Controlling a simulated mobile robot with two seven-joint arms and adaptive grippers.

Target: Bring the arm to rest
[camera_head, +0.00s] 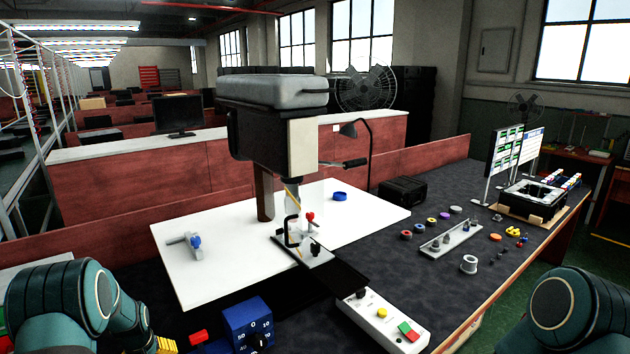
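My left arm (65,305) shows at the bottom left corner as dark teal, rounded links. My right arm (565,310) shows at the bottom right corner, also as dark teal rounded links. Both arms are low in the picture, at the near side of the table. Neither gripper is in view, so I cannot see whether they are open or hold anything. No part of either arm that I can see reaches over the middle of the table.
A drill-press-like machine (275,130) stands on a white board (195,275). A control box with buttons (385,320) and a blue dial box (247,322) lie near the front. Small parts surround a grey rail (450,240); a black fixture (535,200) stands at the right edge.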

